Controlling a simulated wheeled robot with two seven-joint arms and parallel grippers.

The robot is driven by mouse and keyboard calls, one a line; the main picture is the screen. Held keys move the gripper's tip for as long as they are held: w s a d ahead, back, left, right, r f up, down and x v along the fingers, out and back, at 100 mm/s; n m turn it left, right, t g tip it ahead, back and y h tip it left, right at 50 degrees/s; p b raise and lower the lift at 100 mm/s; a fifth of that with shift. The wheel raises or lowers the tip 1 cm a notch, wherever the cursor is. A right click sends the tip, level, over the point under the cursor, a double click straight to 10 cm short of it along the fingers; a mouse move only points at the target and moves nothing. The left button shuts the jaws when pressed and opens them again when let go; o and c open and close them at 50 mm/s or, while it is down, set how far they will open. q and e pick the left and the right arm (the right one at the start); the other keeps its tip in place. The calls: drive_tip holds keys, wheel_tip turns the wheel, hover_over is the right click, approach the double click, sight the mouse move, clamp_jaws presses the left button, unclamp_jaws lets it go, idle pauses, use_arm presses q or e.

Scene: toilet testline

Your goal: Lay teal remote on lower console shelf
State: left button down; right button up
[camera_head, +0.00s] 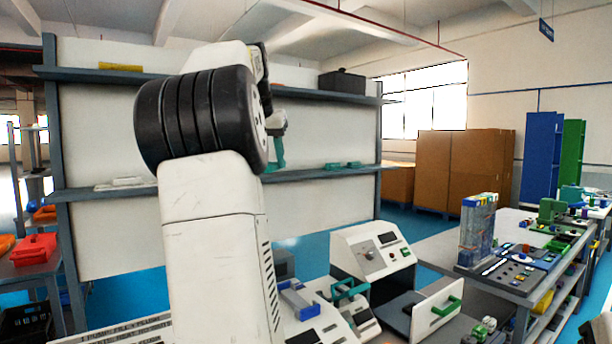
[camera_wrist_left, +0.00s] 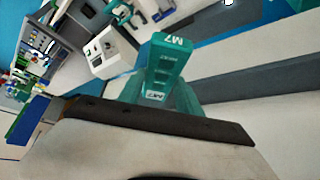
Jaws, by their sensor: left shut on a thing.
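The teal remote (camera_wrist_left: 166,62), marked "M7", is in the left wrist view between the teal fingers of my left gripper (camera_wrist_left: 160,92), which is shut on it. In the head view my left gripper (camera_head: 277,150) is partly hidden behind my arm, in front of the wall rack; the remote cannot be told apart from the fingers there. The lower console shelf (camera_head: 310,174) is the long grey ledge running behind my arm. The gripper shows just above its edge; whether anything touches the shelf I cannot tell.
Teal pieces (camera_head: 343,165) lie on the lower shelf to the right, and a white item (camera_head: 122,183) lies at its left. The upper shelf (camera_head: 330,95) carries a dark box (camera_head: 342,82). A white test console (camera_head: 374,256) stands below. Bare shelf shows between gripper and teal pieces.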

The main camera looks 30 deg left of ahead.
use_arm(q)
drive_tip(key=shift+s+a+r, duration=0.4)
drive_tip(key=shift+a+r, duration=0.2)
drive_tip(key=shift+r, duration=0.1)
drive_tip(key=a, duration=0.4)
drive_tip(key=a+f, duration=0.1)
drive_tip(key=a, duration=0.8)
drive_tip(key=shift+w+a+f, duration=0.15)
drive_tip(key=shift+w+a, duration=0.15)
drive_tip(key=shift+a, duration=0.05)
drive_tip(key=shift+s+a, duration=0.1)
drive_tip(key=shift+a, duration=0.45)
drive_tip(key=shift+f, duration=0.1)
drive_tip(key=shift+a+f, duration=0.2)
drive_tip(key=shift+f, duration=0.05)
drive_tip(key=shift+d+f, duration=0.1)
drive_tip(key=shift+f, duration=1.35)
drive_tip(key=shift+f, duration=0.1)
drive_tip(key=c, duration=0.8)
unclamp_jaws()
